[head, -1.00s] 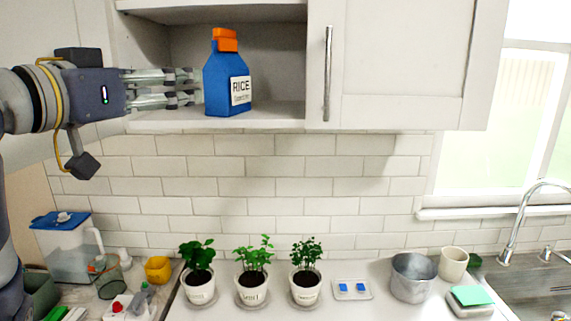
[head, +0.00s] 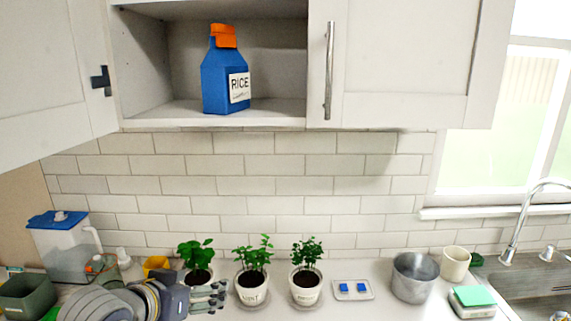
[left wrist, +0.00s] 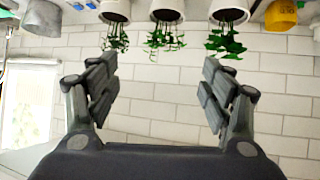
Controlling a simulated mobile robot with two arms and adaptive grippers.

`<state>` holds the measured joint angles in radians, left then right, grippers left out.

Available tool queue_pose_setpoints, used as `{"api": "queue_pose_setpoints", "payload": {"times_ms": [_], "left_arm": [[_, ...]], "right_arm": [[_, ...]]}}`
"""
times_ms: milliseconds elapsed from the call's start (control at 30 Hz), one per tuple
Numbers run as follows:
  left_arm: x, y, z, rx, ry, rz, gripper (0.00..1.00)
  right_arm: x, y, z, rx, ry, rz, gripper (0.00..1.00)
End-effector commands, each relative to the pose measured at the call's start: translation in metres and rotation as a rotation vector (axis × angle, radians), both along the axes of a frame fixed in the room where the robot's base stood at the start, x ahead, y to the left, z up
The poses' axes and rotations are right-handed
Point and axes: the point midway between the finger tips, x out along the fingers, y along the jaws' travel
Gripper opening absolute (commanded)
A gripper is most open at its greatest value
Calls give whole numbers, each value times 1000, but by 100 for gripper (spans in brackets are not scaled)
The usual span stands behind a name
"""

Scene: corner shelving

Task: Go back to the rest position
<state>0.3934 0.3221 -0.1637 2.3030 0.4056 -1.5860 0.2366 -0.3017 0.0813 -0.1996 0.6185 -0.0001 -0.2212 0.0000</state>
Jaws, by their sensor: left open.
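The blue rice bag (head: 224,84) with an orange top stands upright on the open shelf (head: 270,117) of the wall cabinet, apart from any gripper. My left gripper (head: 222,296) is low over the counter at the left, beside the potted plants in the head view. In the left wrist view my left gripper (left wrist: 158,100) has its fingers spread wide with nothing between them. My right gripper does not show in either view.
Potted herbs (head: 252,287) stand in a row on the counter. A metal pot (head: 413,279), a cream cup (head: 454,264) and a scale (head: 472,302) are at the right by the sink. A blue-lidded container (head: 63,250) stands at the left. An open cabinet door (head: 55,75) hangs at upper left.

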Motion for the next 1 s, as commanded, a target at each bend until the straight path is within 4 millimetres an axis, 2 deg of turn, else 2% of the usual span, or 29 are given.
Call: {"api": "queue_pose_setpoints", "payload": {"times_ms": [33, 100, 267, 400, 600, 900, 933, 1000], "left_arm": [[-12, 0, -28, 6, 47, 6, 74], [-29, 2, -60, 22, 103, 16, 74], [-76, 7, -128, 61, 231, 36, 74], [-127, 13, -180, 99, 347, 55, 74], [-197, 22, -231, 152, 493, 75, 74], [-281, 34, -268, 219, 654, 91, 74], [-283, 35, -274, 223, 664, 92, 74], [-275, 34, -297, 223, 665, 90, 74]], "right_arm": [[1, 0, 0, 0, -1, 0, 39], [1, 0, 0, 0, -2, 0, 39], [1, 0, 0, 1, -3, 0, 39], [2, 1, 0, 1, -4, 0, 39], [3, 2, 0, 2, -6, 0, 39], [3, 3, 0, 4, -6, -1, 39], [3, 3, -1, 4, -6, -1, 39], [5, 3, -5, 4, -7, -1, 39]]}}
